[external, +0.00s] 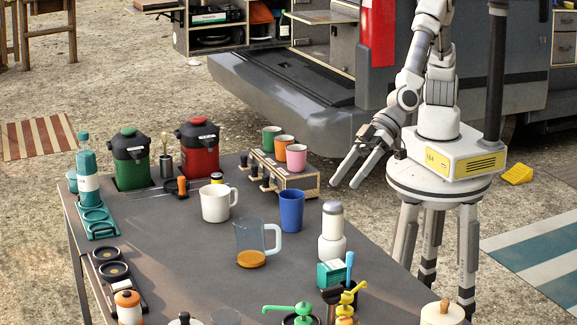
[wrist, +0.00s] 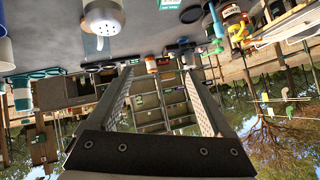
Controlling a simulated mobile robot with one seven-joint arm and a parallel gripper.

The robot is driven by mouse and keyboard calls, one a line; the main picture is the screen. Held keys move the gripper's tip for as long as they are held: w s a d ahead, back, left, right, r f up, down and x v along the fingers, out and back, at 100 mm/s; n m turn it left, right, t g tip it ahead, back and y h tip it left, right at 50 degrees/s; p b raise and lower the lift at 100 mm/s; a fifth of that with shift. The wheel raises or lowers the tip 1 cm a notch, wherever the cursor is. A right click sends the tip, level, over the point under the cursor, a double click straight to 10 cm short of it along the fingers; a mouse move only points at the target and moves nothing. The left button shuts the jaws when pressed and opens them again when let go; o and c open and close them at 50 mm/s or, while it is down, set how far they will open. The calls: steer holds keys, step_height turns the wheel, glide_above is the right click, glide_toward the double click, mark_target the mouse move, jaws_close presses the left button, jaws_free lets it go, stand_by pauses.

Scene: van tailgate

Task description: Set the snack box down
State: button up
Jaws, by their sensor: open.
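A small teal box (external: 332,272) with a pale front stands on the grey table (external: 180,270), behind the pump bottles and in front of a white shaker. I take it to be the snack box, though its label is too small to read. A teal and white patch of it may show at the top edge of the wrist view (wrist: 170,4). My gripper (external: 346,183) is open and empty, pointing down-left beyond the table's right edge. It is well apart from the box. In the wrist view its two fingers (wrist: 162,75) are spread with nothing between them.
The white shaker (external: 332,235), blue cup (external: 291,211), glass jug (external: 251,240) and white mug (external: 215,204) stand mid-table. A wooden rack with cups (external: 290,178) is left of my gripper. Green and yellow pumps (external: 345,300) crowd the front. The table's left middle is clear.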

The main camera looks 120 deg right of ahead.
steer(key=s+d+r+g, duration=0.1)
steer(key=s+d+r, duration=0.25)
steer(key=d, duration=0.25)
steer(key=s+d+r+n+g+y, duration=0.1)
steer(key=s+d+r, duration=0.1)
steer(key=d+r, duration=0.3)
steer(key=s+d+r, duration=0.3)
steer(key=d+r, duration=0.1)
steer(key=d, duration=0.2)
steer(key=s+d+g+h, duration=0.2)
steer(key=s+d+h, duration=0.2)
steer(key=s+d, duration=1.3)
steer(key=shift+s+f+m+g, duration=0.25)
steer(key=shift+s+m+g, duration=0.05)
steer(key=shift+s, duration=0.6)
steer(key=shift+a+f, duration=0.1)
